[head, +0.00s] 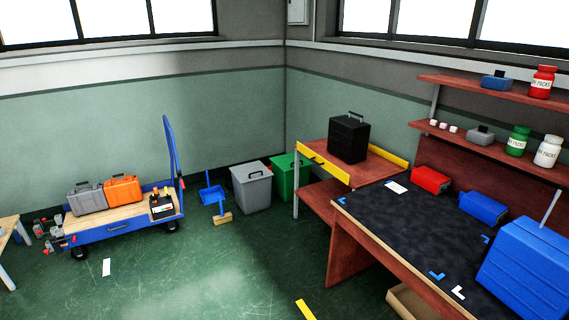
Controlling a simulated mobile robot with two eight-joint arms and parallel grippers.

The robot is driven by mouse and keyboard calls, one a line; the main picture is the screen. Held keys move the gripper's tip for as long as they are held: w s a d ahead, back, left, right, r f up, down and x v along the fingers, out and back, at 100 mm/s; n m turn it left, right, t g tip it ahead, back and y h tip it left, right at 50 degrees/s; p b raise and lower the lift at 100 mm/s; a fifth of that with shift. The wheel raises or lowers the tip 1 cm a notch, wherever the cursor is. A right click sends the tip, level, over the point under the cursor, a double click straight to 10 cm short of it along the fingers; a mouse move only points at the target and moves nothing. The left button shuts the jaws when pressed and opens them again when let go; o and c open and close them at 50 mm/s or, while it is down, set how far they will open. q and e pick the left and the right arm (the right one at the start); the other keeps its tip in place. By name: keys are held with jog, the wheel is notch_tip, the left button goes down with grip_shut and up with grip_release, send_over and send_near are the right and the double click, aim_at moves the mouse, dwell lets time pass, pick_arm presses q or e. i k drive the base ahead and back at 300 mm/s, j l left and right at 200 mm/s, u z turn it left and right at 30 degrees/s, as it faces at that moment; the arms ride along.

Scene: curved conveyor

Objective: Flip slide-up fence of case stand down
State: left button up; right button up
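The case stand (319,197) is a reddish wooden two-level stand in the middle right of the head view. A black case (348,138) with a top handle stands upright on it. A yellow fence (325,165) runs along the stand's near-left edge, with a small dark part near its left end. Another yellow fence (388,156) runs along the far-right side behind the case. I cannot tell exactly how high the near fence sits above the top. Neither of my grippers is in view.
A dark-topped workbench (415,225) with a blue toolbox (525,270) stands on the right. A grey bin (252,187) and a green bin (287,175) stand left of the stand. A blue cart (120,231) is farther left. Open green floor lies in front.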

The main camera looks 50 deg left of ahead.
aim_at(341, 175)
jog(key=u, duration=1.4)
jog(key=i+j+u, duration=0.25)
jog(key=i, duration=0.6)
jog(key=i+u, duration=0.25)
jog(key=i, duration=0.55)
jog(key=i+z, duration=0.2)
jog(key=i, duration=0.3)
jog(key=i+j+z, duration=0.25)
jog(key=i, duration=0.2)
jog(key=i+j+z, duration=0.2)
jog(key=i, duration=0.3)
jog(key=i+j+z, duration=1.05)
